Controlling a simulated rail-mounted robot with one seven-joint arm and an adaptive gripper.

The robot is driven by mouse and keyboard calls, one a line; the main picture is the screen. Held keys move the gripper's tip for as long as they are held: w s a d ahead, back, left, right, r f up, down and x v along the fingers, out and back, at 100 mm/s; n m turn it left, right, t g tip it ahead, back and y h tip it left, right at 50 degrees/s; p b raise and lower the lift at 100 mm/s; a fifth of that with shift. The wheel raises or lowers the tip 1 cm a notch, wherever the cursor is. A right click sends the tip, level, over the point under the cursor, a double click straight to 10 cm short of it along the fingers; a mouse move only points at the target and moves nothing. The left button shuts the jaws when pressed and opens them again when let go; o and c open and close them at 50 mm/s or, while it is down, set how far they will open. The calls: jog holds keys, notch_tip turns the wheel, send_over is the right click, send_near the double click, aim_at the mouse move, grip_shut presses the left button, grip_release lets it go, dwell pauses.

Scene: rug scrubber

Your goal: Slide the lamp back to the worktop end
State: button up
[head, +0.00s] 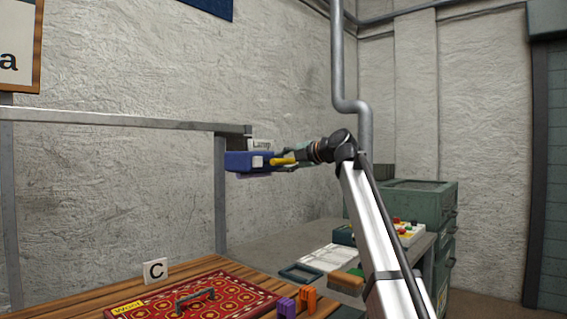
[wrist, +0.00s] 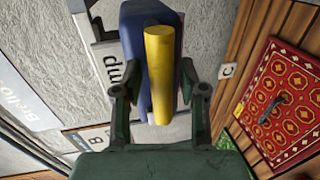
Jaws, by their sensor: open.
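The lamp (head: 240,163) is a blue box at the right end of a grey overhead rail (head: 120,121), with a yellow handle (head: 282,161) pointing right. A white "Lamp" label (head: 261,145) is just above it. My gripper (head: 286,159) is at the handle. In the wrist view the yellow handle (wrist: 159,75) lies between the two open fingers of my gripper (wrist: 160,88), and the blue lamp body (wrist: 133,40) is beyond it. I cannot tell whether either finger touches the handle.
Below is a wooden worktop (head: 85,307) with a red patterned rug (head: 225,292) bearing a dark handle, a "C" card (head: 155,271), and purple and orange pieces. A grey table (head: 285,246) and green cabinet (head: 420,200) stand behind. A grey post (head: 220,195) supports the rail.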

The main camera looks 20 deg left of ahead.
jog(key=v, duration=1.2)
dwell(0.3)
